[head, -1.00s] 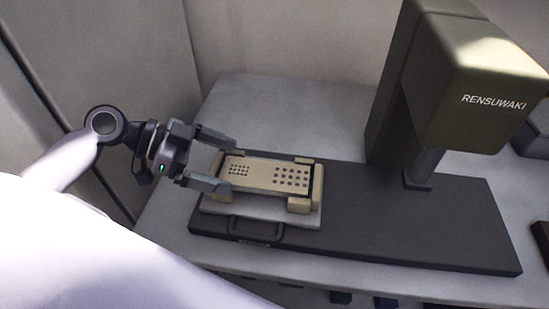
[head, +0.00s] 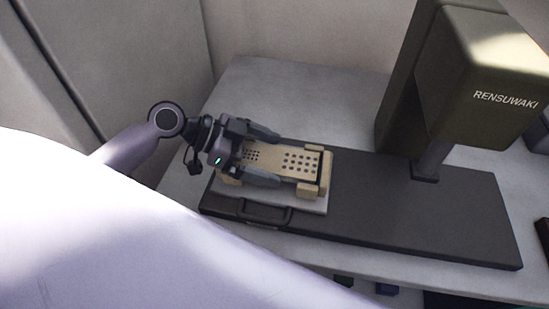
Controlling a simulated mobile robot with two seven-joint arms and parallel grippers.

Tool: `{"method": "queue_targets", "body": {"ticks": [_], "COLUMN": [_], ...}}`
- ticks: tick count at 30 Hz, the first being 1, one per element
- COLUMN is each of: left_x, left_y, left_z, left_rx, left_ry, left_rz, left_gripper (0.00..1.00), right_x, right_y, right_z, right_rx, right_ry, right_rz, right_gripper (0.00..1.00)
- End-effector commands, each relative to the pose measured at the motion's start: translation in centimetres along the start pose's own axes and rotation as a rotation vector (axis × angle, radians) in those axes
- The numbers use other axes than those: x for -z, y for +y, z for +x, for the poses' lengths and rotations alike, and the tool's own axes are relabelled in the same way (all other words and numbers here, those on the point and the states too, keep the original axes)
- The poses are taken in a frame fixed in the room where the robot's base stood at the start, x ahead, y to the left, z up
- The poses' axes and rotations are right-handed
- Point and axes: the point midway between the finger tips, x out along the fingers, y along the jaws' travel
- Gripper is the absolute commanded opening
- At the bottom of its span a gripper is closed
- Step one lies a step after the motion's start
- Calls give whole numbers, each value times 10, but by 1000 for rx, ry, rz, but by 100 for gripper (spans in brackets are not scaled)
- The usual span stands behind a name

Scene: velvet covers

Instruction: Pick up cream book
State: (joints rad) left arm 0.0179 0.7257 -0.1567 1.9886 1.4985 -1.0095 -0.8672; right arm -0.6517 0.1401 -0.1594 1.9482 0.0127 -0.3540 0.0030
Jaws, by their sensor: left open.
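A cream slab with two groups of dark dots on its top (head: 298,162), which I take to be the cream book, lies flat in a beige corner holder (head: 309,191) on a pale plate (head: 290,205). My left gripper (head: 275,160) is open, with one finger on the far side and one on the near side of the slab's left part. The fingers hide some of that left part. I cannot tell whether they touch it. My right gripper is not in view.
The plate rests on a dark board (head: 420,220) with a black handle (head: 265,215) at its front. The pale table (head: 300,95) is clear behind the board.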

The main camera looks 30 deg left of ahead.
Motion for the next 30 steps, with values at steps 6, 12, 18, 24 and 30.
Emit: {"method": "queue_targets", "body": {"ticks": [6, 12, 18, 24, 30], "left_x": [0, 0, 1, 15, 52], "left_y": [0, 0, 0, -1, -1], "left_z": [0, 0, -1, -8, -29], "left_rx": [0, 0, 1, 3, 5], "left_ry": [0, 1, 0, 3, 3], "left_rz": [0, -1, -1, 2, 10], "left_gripper": [54, 46, 46, 46, 38], "right_x": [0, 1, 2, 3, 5], "right_y": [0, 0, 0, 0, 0], "right_z": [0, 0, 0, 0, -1], "right_rx": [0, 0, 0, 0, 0], "right_ry": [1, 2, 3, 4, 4], "right_rz": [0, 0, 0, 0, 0], "right_gripper": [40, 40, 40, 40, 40]}}
